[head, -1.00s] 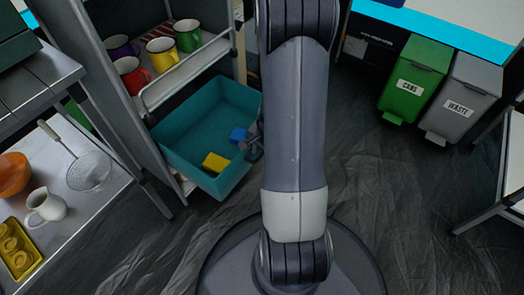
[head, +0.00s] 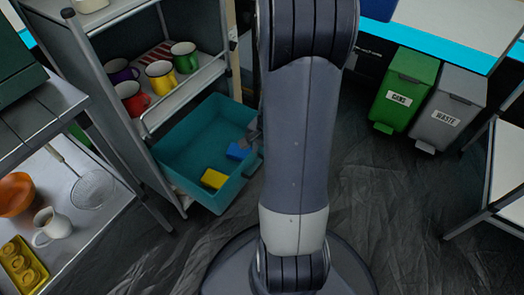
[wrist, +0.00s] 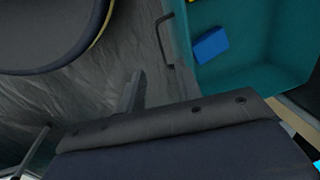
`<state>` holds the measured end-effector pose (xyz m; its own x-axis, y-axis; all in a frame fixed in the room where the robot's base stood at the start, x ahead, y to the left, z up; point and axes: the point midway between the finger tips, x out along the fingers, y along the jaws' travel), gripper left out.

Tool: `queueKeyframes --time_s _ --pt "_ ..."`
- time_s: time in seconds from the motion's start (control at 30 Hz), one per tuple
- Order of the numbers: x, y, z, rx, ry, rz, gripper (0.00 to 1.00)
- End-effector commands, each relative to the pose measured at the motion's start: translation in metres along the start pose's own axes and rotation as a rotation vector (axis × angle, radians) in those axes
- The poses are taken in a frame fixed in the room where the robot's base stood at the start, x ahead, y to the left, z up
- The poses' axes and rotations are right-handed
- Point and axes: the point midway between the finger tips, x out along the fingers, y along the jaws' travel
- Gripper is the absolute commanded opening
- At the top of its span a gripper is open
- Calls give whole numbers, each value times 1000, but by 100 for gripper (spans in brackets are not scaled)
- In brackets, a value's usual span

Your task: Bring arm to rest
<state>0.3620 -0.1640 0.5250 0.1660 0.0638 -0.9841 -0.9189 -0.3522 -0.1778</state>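My arm (head: 298,150) stands upright through the middle of the head view. It hides most of my gripper, and only a dark sliver shows beside the right end of the teal drawer. In the wrist view a dark finger (wrist: 133,92) sticks up from the gripper body, with nothing seen held against it. The finger opening cannot be made out. The teal drawer (head: 180,150) is pulled out low on the shelf cart and holds a blue block (head: 237,151) and a yellow block (head: 214,179). The blue block (wrist: 210,46) also shows in the wrist view, apart from the finger.
A dark handle (wrist: 160,40) is beside the drawer in the wrist view. Several mugs stand on the cart shelf (head: 190,82). A steel table (head: 95,235) is at left. A green cans bin (head: 405,88) and a grey waste bin (head: 447,112) stand right. Floor between is clear.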

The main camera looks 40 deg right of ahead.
Motion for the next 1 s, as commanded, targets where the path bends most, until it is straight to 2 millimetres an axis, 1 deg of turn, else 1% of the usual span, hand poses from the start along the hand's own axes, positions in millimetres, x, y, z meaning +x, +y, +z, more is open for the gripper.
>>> queueKeyframes --time_s 0.17,0.27,0.37,0.6,0.7,0.8,0.9,1.0 --pt "3 0 0 0 -1 0 33" --pt "12 1 0 0 -2 1 33" --pt "27 1 0 1 -3 1 33" --pt "74 1 1 0 -4 2 33" --pt "91 1 0 0 -2 2 33" --pt "103 0 0 0 -1 1 33" --pt "111 0 0 0 0 0 33" --pt "109 -4 0 -1 1 -1 33"
